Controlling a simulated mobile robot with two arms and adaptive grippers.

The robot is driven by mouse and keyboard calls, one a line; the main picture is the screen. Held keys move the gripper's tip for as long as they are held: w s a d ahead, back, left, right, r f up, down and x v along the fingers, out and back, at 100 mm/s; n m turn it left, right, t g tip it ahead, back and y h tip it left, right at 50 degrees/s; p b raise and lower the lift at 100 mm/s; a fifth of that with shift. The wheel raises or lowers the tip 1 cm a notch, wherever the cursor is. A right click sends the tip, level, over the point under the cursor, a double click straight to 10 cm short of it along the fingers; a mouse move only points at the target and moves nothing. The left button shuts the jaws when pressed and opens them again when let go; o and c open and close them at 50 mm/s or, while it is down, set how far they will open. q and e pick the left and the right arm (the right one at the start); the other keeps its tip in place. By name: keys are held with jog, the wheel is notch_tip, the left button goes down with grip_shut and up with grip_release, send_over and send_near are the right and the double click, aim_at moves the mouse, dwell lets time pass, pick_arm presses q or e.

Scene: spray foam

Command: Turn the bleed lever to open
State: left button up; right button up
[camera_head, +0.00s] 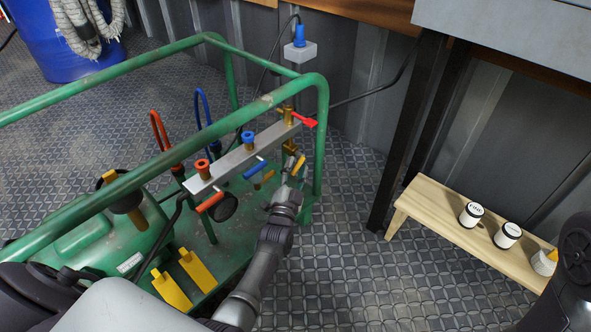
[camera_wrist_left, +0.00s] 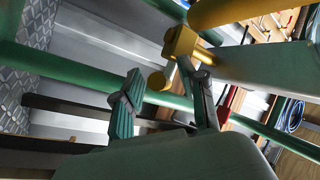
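A grey manifold bar (camera_head: 236,160) with brass fittings and coloured levers is mounted in a green tubular frame. A small yellow lever (camera_head: 300,165) hangs below the bar's right end, and a red lever (camera_head: 304,120) sticks out on top of that end. I cannot tell from marking which one is the bleed lever. My left gripper (camera_head: 290,178) reaches up to the yellow lever from below. In the left wrist view the gripper (camera_wrist_left: 163,100) has its fingers apart, with a yellow-brass fitting (camera_wrist_left: 181,42) close at their tips. Contact is unclear. My right gripper is out of view.
The green frame's rail (camera_head: 322,130) stands just right of the gripper. Red handle (camera_head: 210,202) and blue handle (camera_head: 255,170) sit along the bar. A wooden bench (camera_head: 433,200) with several white jars is at right. A blue drum (camera_head: 60,45) stands at back left.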

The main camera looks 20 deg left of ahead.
pick_arm(q)
jog(key=r+g+p, duration=0.1)
jog(key=p, duration=0.2)
jog(key=r+m+g+p, duration=0.1)
jog(key=p, duration=0.2)
jog(key=shift+s+a+p, duration=0.1)
jog(key=shift+s+p, duration=0.15)
jog(key=shift+p, duration=0.05)
jog(key=s+d+f+g+h+p, duration=0.2)
jog(key=s+g+p, duration=0.3)
jog(key=s+p, duration=0.7)
jog(key=s+d+f+g+h+p, duration=0.1)
jog(key=s+g+p, duration=0.4)
jog(key=s+p, duration=0.8)
jog(key=shift+s+d+f+m+g+h, duration=0.3)
jog(key=shift+s+d+f+g+h, duration=0.15)
jog(key=shift+s, duration=0.35)
jog(key=shift+r, duration=0.1)
